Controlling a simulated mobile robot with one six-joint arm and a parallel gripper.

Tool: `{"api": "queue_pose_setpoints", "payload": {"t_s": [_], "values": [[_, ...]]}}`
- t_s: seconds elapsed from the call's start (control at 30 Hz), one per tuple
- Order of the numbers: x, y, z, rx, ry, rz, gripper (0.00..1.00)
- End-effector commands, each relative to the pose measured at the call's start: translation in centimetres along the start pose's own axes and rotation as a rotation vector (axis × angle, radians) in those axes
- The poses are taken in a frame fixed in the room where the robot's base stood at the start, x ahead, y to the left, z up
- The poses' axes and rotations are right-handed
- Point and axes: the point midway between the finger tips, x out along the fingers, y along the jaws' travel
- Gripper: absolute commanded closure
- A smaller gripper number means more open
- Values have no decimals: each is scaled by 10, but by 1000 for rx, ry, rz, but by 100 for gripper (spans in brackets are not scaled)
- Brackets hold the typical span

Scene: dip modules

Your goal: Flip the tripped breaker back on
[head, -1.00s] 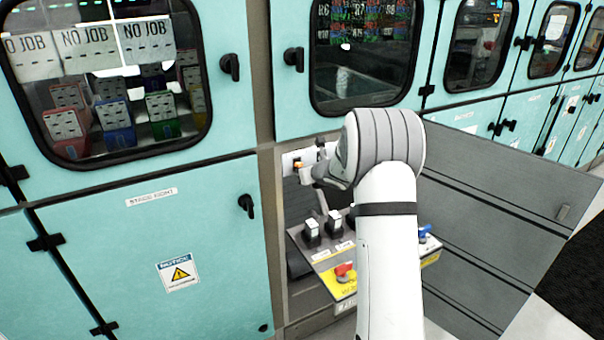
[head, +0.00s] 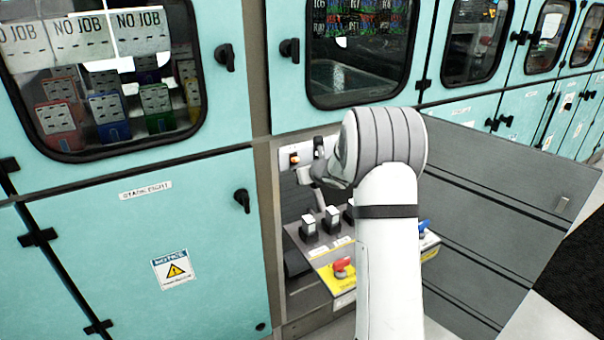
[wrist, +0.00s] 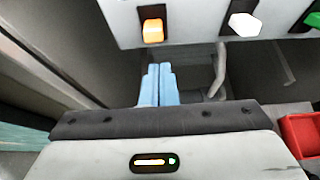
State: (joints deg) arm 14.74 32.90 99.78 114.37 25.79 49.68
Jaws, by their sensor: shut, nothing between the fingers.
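A pale switch panel (head: 284,154) is set in the open bay beside the turquoise cabinet. It carries an orange switch (head: 294,158) and a dark switch (head: 319,147). In the wrist view the orange switch (wrist: 152,28) is at the top, with a white switch (wrist: 244,24) and a green switch (wrist: 313,19) to its right. Which one is the tripped breaker I cannot tell for certain. My gripper (wrist: 157,72) is shut and empty. Its light-blue fingers appear just below the orange switch, with a visible gap between. In the head view my wrist hides the fingertips and part of the panel.
Below the panel, a sloped console carries several white-topped black switches (head: 332,216), a red knob (head: 342,265) on a yellow plate and a blue handle (head: 424,226). The left cabinet door with its notice label (head: 173,270) is closed. A grey panelled surface (head: 500,210) lies to the right.

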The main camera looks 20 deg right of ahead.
Motion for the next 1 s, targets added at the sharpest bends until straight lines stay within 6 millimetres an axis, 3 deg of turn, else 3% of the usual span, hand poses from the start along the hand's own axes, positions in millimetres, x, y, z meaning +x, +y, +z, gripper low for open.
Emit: {"api": "queue_pose_setpoints", "payload": {"t_s": [0.03, 0.1, 0.13, 0.3, 0.5, 0.7, 1.0], "values": [[5, 0, -15, 1, 2, 0, 100], [3, 0, -19, 0, 2, 0, 100], [-10, -1, -8, -1, -1, -2, 100], [-49, -1, 2, -1, 2, -2, 100], [-81, 0, 10, 0, 4, -1, 100], [-93, 0, 12, 1, 5, 1, 100], [-94, 0, 11, 1, 6, 1, 100]]}}
